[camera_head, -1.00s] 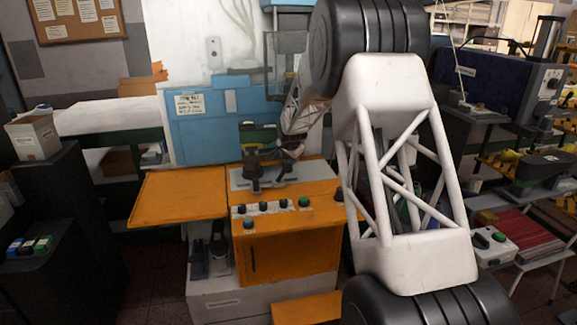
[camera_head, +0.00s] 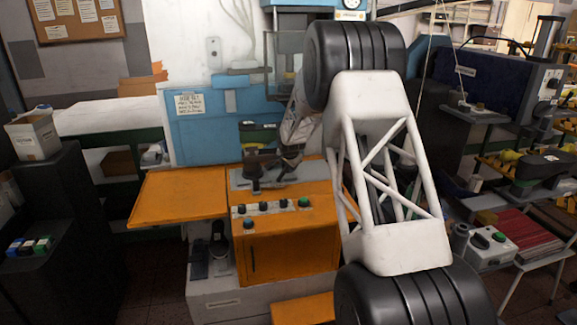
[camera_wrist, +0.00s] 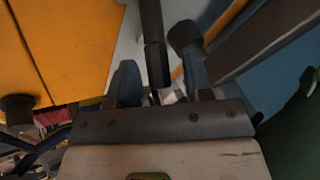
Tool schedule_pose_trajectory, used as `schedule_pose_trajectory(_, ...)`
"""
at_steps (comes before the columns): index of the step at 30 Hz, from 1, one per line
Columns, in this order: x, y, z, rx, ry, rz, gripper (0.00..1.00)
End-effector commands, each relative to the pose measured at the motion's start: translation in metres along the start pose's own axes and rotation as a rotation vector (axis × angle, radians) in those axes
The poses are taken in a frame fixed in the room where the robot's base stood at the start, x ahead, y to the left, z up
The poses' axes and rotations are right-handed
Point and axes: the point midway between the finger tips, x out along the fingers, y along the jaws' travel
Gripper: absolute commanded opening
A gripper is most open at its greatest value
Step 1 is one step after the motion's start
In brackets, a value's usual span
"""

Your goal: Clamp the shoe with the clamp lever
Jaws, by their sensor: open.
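The orange workstation (camera_head: 285,235) stands in the middle of the head view, with a grey plate (camera_head: 237,181) on its top. A dark upright fixture (camera_head: 254,170) stands on that plate. A dark and yellow-green shape (camera_head: 257,134), which may be the shoe, shows behind it; I cannot tell for sure. My gripper (camera_head: 287,170) is low over the plate, right of the fixture. In the wrist view my gripper (camera_wrist: 160,88) is open. A dark bar (camera_wrist: 152,45), perhaps the clamp lever, reaches down between its fingers; contact cannot be told. A round dark knob (camera_wrist: 183,35) is close by.
A blue panel (camera_head: 207,130) rises behind the workstation. Knobs and a green button (camera_head: 304,202) sit along its front edge. The orange side table (camera_head: 178,193) at left is bare. Racks with shoe lasts (camera_head: 543,165) stand at right.

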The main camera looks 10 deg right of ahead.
Motion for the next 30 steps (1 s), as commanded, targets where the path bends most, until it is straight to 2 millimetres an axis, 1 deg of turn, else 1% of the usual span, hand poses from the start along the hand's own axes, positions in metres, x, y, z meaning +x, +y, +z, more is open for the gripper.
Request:
schedule_pose_trajectory(2, -0.0001, 0.0, 0.0, 0.0, 0.0, 0.0, 0.46)
schedule_pose_trajectory(3, -0.0001, 0.0, 0.0, 0.0, 0.0, 0.0, 0.45)
schedule_pose_trajectory(12, -0.0002, 0.0, 0.0001, 0.0, 0.0, 0.0, 0.0)
schedule_pose_trajectory(30, -0.0017, -0.0022, 0.0019, -0.016, 0.02, 0.014, 0.0)
